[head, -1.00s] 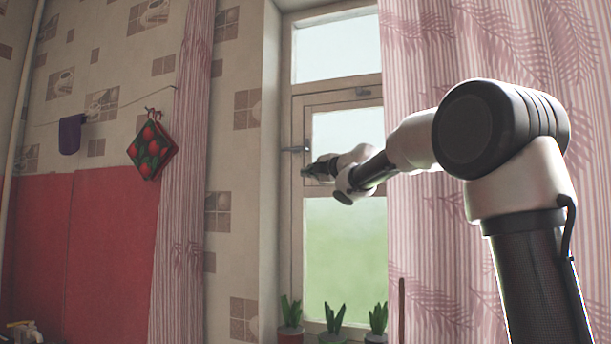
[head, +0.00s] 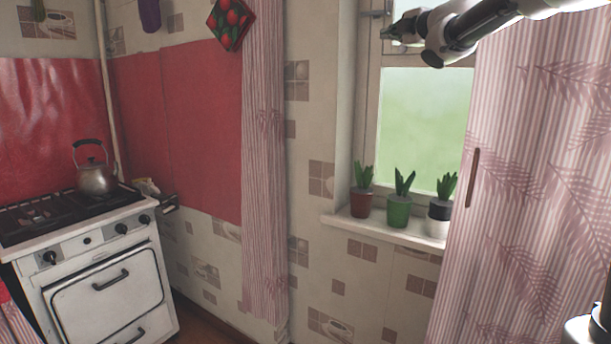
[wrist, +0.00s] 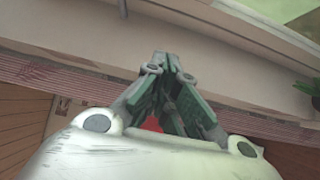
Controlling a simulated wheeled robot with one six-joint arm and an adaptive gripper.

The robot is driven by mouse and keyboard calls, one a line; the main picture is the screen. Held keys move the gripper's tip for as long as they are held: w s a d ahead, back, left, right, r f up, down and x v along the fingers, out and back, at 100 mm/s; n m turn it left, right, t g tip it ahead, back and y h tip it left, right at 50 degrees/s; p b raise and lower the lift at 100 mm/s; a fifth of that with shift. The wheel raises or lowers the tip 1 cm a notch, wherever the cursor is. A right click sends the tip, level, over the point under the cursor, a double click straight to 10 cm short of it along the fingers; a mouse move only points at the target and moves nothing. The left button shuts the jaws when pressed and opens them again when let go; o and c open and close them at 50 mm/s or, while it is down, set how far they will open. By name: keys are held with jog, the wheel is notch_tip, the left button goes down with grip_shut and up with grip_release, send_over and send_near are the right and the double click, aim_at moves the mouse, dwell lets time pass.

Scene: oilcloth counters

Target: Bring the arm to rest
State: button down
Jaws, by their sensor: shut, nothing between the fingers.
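My gripper (head: 388,34) is at the top of the head view, in front of the window, with my arm reaching in from the upper right. In the wrist view my gripper (wrist: 167,64) shows its green-grey fingers close together at the tips, with nothing between them. It touches nothing that I can make out.
A windowsill (head: 385,232) holds several potted plants, including a green pot (head: 399,211), below my gripper. A white stove (head: 105,290) with a kettle (head: 96,178) stands at the left. Open air surrounds the gripper.

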jog(key=s+d+f+m+g+h, duration=0.2)
jog(key=s+d+f+m+h, duration=0.2)
jog(key=s+d+f+m, duration=0.45)
jog(key=s+d+f+m+g+h, duration=0.3)
jog(key=s+d+f+m, duration=0.25)
jog(key=s, duration=0.55)
jog(key=s+a+f+m+g, duration=0.1)
jog(key=s+f+m+g, duration=0.3)
jog(key=s+f, duration=0.7)
jog(key=s+f+m+g+y, duration=0.1)
jog(key=s+f+m+g, duration=0.2)
jog(key=s+f, duration=0.8)
jog(key=s, duration=0.5)
jog(key=shift+s+a+f+m+g, duration=0.35)
jog(key=shift+s+a+m+g, duration=0.05)
